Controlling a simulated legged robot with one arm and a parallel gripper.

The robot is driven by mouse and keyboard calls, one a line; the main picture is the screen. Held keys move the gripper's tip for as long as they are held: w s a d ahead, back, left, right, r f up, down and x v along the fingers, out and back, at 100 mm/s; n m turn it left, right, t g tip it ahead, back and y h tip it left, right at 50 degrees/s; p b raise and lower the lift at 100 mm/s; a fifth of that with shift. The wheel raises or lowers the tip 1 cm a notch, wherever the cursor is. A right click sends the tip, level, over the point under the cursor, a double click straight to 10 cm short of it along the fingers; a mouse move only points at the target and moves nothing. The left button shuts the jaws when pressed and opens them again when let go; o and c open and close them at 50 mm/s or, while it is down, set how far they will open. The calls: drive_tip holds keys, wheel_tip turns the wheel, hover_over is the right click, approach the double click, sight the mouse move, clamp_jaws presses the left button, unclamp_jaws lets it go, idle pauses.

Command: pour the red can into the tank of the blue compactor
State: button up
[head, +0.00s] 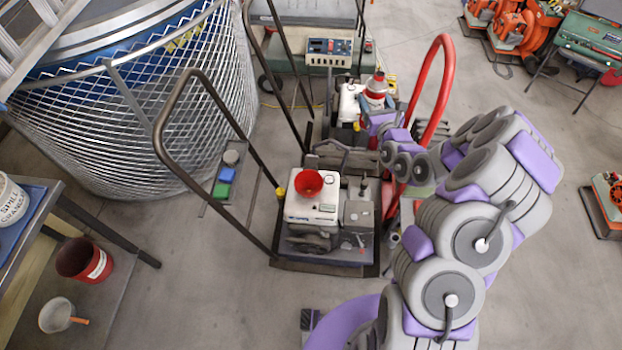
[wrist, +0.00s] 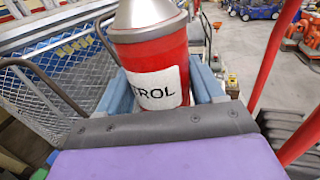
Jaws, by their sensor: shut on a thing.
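The red can (head: 376,88) has a silver cone top and a white label ending in "TROL", readable in the wrist view (wrist: 160,85). My gripper (head: 374,112) is shut on it, with blue finger pads on both sides in the wrist view. The can is close to upright, beside or above a machine with a white tank (head: 348,104); I cannot tell the gap. A nearer machine has a white engine (head: 313,207), a dark bluish deck and a red funnel (head: 308,182) on top. Neither machine shows clearly as the blue compactor.
Dark loop handles (head: 168,105) and a red loop handle (head: 445,60) rise around the machines. A large mesh cage (head: 140,130) stands left. A bench (head: 35,230) and a red bucket (head: 85,260) are lower left. Floor is clear in the lower middle.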

drive_tip(key=a+f+n+y, duration=0.1)
drive_tip(key=a+f, duration=0.4)
drive_tip(key=f, duration=0.2)
drive_tip(key=a+f+n+g+y, duration=0.1)
drive_tip(key=a+f+y, duration=0.1)
drive_tip(key=a+f, duration=0.4)
wheel_tip(320, 180, down, 3)
drive_tip(key=shift+r+p, duration=0.2)
drive_tip(key=shift+p, duration=0.25)
drive_tip(key=s+a+f+y, duration=0.1)
drive_tip(key=a+f, duration=0.1)
drive_tip(key=a, duration=0.1)
drive_tip(key=s+a+f+n+g+y, duration=0.1)
drive_tip(key=a+f, duration=0.2)
drive_tip(key=s+a+f+n+g, duration=0.1)
drive_tip(key=s+a+f, duration=0.1)
drive_tip(key=f, duration=0.1)
drive_tip(key=shift+a+y, duration=0.4)
drive_tip(key=shift+s+a+f+n+g+y+p, duration=0.2)
drive_tip(key=shift+s+a+f+n+g+y, duration=0.3)
drive_tip(key=shift+s+a+f, duration=0.8)
drive_tip(key=shift+s+a+f+n+g+y+p, duration=0.2)
drive_tip(key=shift+s+a+f+n+g+y, duration=0.25)
drive_tip(key=shift+s+a+f, duration=0.8)
drive_tip(key=shift+r, duration=0.15)
